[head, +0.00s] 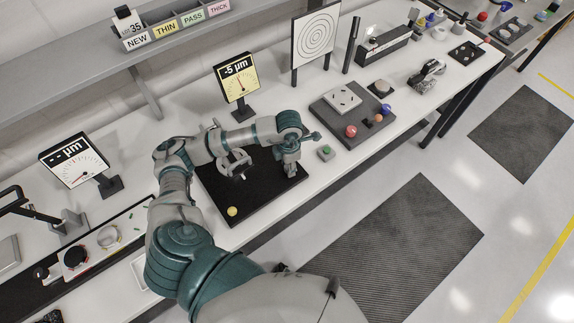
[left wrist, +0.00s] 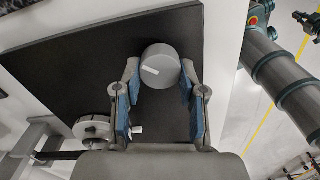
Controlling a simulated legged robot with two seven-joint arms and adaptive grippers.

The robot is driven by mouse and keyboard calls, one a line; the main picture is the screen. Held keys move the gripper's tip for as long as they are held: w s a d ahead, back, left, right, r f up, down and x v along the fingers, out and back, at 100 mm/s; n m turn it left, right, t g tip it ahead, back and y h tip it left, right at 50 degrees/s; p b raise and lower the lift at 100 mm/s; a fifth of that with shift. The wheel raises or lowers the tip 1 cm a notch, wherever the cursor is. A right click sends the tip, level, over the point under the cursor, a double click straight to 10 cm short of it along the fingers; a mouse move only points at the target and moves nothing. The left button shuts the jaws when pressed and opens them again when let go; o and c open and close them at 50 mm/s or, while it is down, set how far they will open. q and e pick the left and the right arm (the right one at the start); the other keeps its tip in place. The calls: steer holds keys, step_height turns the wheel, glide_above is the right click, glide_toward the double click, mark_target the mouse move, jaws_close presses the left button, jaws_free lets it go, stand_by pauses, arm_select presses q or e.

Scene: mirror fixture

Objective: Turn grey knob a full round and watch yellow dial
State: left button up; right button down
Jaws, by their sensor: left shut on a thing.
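The grey knob (left wrist: 160,66) is a round cylinder with a white mark on its top, standing on the black base plate (left wrist: 70,55). My left gripper (left wrist: 160,75) has its blue-padded fingers on either side of the knob and is shut on it. In the head view my left gripper (head: 291,168) points down at the right end of the black plate and hides the knob. The yellow dial (head: 238,86) stands behind the plate; its display reads -5 µm and its red needle points up, slightly left.
A round fixture (head: 235,164) stands on the plate, with a yellow disc (head: 232,211) near its front edge. A white dial (head: 75,162) is at left.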

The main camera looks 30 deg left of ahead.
arm_select(q)
steer(key=shift+w+d+r+n, duration=0.1)
steer(key=shift+w+r+n, duration=0.1)
steer(key=shift+n, duration=0.4)
steer(key=o, duration=1.1)
steer(key=shift+o, duration=0.2)
steer(key=shift+f, duration=0.1)
step_height(320, 180, up, 12)
